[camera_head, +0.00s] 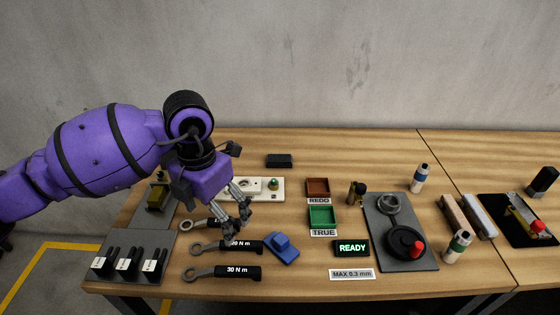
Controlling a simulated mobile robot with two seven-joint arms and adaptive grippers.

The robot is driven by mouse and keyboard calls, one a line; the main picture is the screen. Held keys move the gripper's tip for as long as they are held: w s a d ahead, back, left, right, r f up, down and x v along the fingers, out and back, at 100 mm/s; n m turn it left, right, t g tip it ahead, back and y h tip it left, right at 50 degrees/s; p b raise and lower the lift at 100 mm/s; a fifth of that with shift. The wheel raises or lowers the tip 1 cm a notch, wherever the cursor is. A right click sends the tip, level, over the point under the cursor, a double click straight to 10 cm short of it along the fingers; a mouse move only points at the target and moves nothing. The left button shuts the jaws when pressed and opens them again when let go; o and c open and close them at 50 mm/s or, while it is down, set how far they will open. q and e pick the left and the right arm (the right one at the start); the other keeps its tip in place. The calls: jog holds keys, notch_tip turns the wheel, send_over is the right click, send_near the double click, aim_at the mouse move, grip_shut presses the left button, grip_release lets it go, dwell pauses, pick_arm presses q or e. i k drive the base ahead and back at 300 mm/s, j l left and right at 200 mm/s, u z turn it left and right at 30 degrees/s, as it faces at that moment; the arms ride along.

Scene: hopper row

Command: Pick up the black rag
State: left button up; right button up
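I cannot make out a clear black rag. A small flat dark block (279,160) lies at the back of the table, behind the white plate; I cannot tell if it is folded cloth. Another black block (543,180) stands at the far right. My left gripper (238,222) hangs over the left part of the table, above the torque wrenches and left of the green tray. Its fingers look apart, with nothing seen between them. It is in front of and left of the nearer dark block. My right gripper is not in view.
Torque wrenches (238,272), a blue part (282,249), a red tray (318,187) and a green tray (322,217) crowd the middle. A grey mat (420,262) with a black round fixture lies right of them. Bottles (419,178) stand farther right. The back strip is mostly clear.

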aim_at(273, 160)
jog(key=i+j+z, duration=0.25)
jog(key=z, duration=0.15)
jog(key=i+j+z, duration=0.55)
jog(key=j+z, duration=0.3)
jog(key=l, duration=0.15)
